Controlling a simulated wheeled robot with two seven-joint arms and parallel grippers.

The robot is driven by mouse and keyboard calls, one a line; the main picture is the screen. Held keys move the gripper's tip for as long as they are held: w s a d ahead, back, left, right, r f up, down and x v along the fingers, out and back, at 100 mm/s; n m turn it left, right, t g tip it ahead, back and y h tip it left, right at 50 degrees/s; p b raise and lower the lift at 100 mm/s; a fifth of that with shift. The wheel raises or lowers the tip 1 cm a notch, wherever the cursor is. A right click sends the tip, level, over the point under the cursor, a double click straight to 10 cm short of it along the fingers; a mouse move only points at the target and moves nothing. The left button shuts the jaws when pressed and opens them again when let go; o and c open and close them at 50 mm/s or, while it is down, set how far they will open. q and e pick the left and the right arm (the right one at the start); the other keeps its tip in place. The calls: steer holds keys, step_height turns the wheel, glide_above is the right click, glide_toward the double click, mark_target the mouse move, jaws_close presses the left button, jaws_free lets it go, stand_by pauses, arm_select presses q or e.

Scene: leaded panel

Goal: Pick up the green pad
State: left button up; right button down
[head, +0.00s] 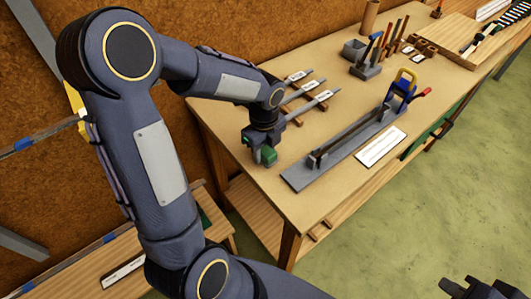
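The green pad (268,156) is a small dark-green block near the left front corner of the workbench. My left gripper (259,151) is right at the pad, pointing down, with a dark finger against or just beside its left side. The gripper covers part of the pad. I cannot tell whether the fingers are closed on it, or whether it touches the bench top. My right gripper (462,287) is at the bottom right corner, partly cut off, over the floor and away from the bench. Its fingers look apart, with nothing between them.
Right of the pad, a long grey fixture (345,146) lies on the workbench (235,118), with a white label (381,147) beside it. Labelled tools (300,92) lie behind the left gripper. A blue-and-yellow tool (402,86) and a tool holder (366,67) stand farther back.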

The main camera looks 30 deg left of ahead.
arm_select(q)
steer(key=c, duration=0.3)
steer(key=shift+r, duration=0.1)
steer(key=shift+c, duration=0.2)
steer(key=shift+r, duration=0.65)
steer(key=s+d+r, duration=0.2)
steer(key=s+r, duration=0.3)
steer(key=s, duration=0.1)
steer(key=s+d+r, duration=0.2)
steer(key=s+r, duration=0.4)
steer(key=s, duration=0.1)
steer(key=shift+s+d+r, duration=0.15)
steer(key=shift+d+r, duration=0.15)
